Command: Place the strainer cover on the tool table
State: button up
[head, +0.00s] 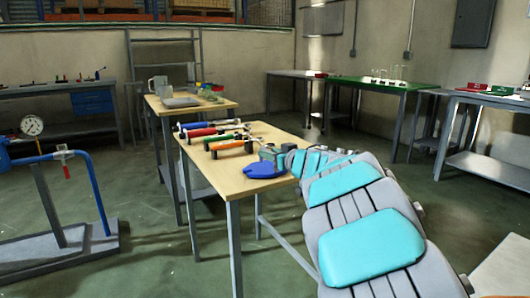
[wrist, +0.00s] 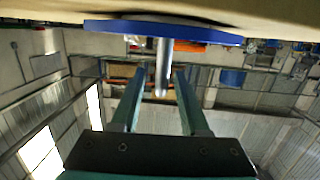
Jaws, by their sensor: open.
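The strainer cover is a flat blue piece (head: 262,170) at the near right corner of the wooden tool table (head: 232,182). In the wrist view, which looks upside down, its blue disc (wrist: 205,33) lies along the tabletop (wrist: 260,10), with a short metal stem pointing toward my gripper. My gripper (wrist: 157,74) is open, with one finger on each side of the stem and visible gaps. In the head view my gripper (head: 272,154) is right beside the cover, partly hidden by my arm. Whether cover and table touch all along is unclear.
Several hand tools with red, green, orange and blue handles, such as the orange one (head: 228,149), lie on the same table. Another wooden table (head: 205,106) stands behind. A pipe stand with a gauge (head: 32,126) is at left; a green-topped table (head: 365,83) stands at back right.

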jog(key=v, duration=0.7)
jog(key=shift+s, duration=0.2)
